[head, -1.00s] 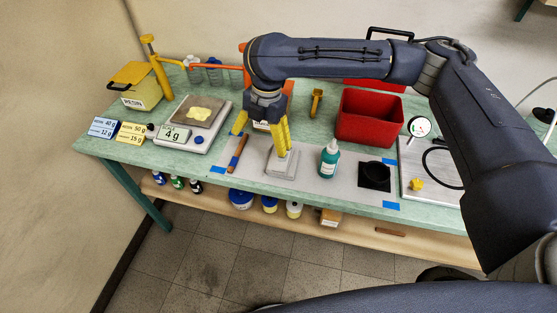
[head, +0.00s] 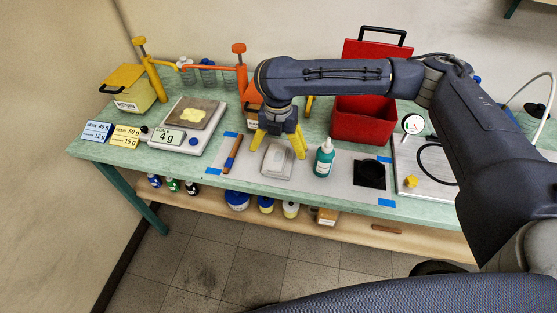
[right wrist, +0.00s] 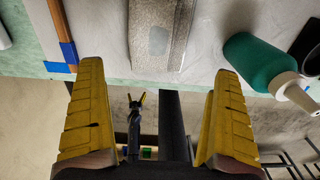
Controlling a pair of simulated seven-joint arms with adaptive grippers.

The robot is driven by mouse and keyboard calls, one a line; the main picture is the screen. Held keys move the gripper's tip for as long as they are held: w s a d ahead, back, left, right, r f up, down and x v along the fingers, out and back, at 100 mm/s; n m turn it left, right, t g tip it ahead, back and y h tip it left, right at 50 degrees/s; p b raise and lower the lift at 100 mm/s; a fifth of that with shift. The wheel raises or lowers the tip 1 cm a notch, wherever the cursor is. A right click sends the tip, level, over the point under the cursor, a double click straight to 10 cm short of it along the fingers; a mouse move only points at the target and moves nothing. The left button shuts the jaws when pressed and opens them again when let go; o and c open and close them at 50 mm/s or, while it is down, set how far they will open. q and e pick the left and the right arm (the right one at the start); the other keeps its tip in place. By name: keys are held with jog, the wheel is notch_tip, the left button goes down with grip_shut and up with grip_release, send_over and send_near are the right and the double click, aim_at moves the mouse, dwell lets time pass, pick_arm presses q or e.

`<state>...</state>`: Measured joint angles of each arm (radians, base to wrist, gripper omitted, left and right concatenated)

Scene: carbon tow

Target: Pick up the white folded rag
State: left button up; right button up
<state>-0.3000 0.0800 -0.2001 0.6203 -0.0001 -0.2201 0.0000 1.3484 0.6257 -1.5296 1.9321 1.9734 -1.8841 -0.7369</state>
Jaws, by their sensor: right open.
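The folded rag (head: 277,162), pale grey-white, lies flat on the light grey mat between an orange-and-blue tool and a teal bottle. In the right wrist view the rag (right wrist: 155,18) is a woven grey strip with a paler patch, ahead of the fingers. My right gripper (head: 277,150) is open and empty at the rag's far end, its yellow fingers spread to either side. In the right wrist view the gripper (right wrist: 156,68) shows nothing between its fingers. A small dark shape with two yellow tips (right wrist: 136,102) may be my left gripper, too small to judge.
The teal bottle (head: 324,158) stands close right of the rag, and the orange-and-blue tool (head: 232,155) lies close left. A black square (head: 370,174) lies further right. A red box (head: 362,122) stands behind, and a scale (head: 187,125) stands left.

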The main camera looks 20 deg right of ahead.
aim_at(279, 163)
jog(key=shift+f, duration=3.8)
jog(key=shift+c, duration=0.4)
jog(key=c, duration=1)
